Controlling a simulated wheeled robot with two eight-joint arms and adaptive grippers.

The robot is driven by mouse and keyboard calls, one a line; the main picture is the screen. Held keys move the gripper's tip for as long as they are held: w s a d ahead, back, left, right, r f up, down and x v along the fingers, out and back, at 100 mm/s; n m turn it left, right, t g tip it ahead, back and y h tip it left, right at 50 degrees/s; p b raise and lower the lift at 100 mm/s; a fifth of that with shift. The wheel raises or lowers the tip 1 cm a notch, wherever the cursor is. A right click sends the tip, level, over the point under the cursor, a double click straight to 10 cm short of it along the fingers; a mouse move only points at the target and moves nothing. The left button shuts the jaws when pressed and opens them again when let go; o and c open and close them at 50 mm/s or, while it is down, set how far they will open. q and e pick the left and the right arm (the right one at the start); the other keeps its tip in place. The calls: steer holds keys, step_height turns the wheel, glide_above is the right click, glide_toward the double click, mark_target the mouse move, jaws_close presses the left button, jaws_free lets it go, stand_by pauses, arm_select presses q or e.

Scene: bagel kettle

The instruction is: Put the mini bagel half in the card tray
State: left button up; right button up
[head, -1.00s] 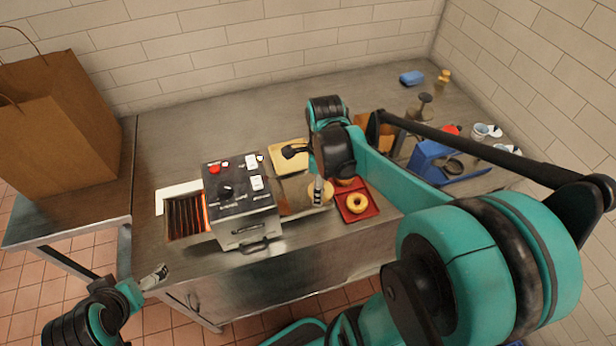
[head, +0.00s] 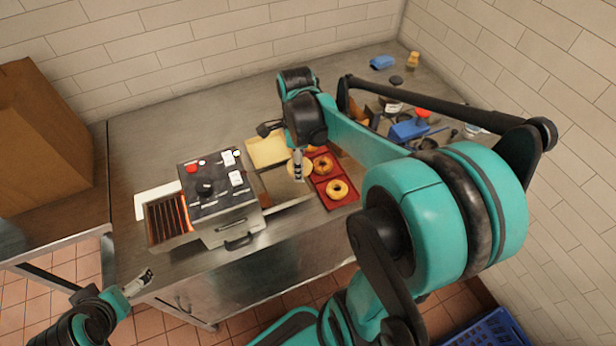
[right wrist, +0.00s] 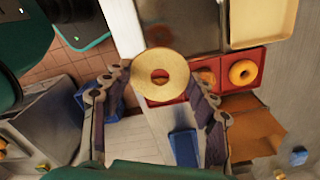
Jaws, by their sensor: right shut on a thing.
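My right gripper (head: 298,178) is shut on the mini bagel half, a pale ring with a hole. In the right wrist view the bagel half (right wrist: 160,62) sits between the fingertips (right wrist: 160,84). In the head view it is held over the counter, left of the red tray, partly behind the fingers. A brown card-coloured open tray (right wrist: 258,136) shows at the right of the wrist view, apart from the bagel half; in the head view my right arm mostly hides it. My left gripper (head: 140,282) is at the counter's front left, too small to read.
A red tray (head: 347,203) holds browned bagels. A beige tray (head: 268,150) lies behind the gripper. A metal appliance (head: 215,190) with a glowing grill stands to the left. Blue and red items (head: 408,130) crowd the right. A blue crate (head: 490,335) is on the floor.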

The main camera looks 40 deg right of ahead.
steer(key=w+d+f+n, duration=0.2)
steer(key=w+f, duration=0.1)
steer(key=w, duration=0.8)
steer(key=n+b, duration=0.2)
glide_above(270, 153)
step_height(270, 153, down, 7)
steer(key=shift+r, duration=0.1)
steer(key=shift+f+b, duration=1.5)
steer(key=shift+f, duration=1.25)
steer(key=o, duration=1.3)
steer(key=shift+o, duration=0.2)
steer(key=shift+r, duration=0.1)
